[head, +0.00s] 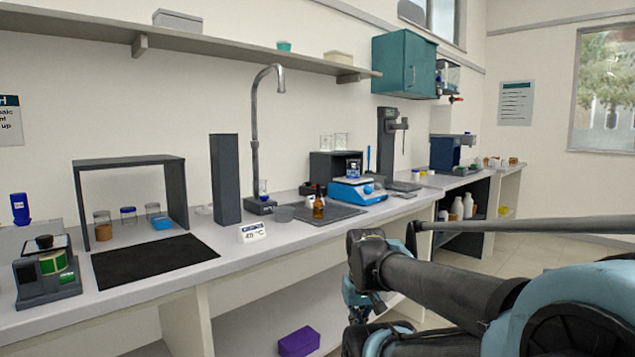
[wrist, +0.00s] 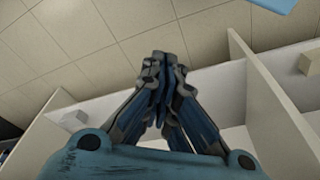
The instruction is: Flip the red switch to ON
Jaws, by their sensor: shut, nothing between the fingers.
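I cannot make out a red switch for certain in either view. A small red part (head: 456,99) shows under the wall unit beside the teal cabinet in the head view, too small to identify. My gripper (wrist: 160,62) is shut and empty in the wrist view, its fingertips together, with floor tiles and white panels beyond. In the head view my gripper (head: 362,300) is partly hidden by my arm, in front of the bench's front edge and apart from the items on it.
The long bench (head: 150,283) carries a blue hotplate (head: 357,192), a dark stand (head: 387,143), an amber bottle (head: 318,206) and a small display (head: 252,232). A teal cabinet (head: 403,64) hangs above. A purple box (head: 299,342) sits below. Open floor (head: 545,252) lies right.

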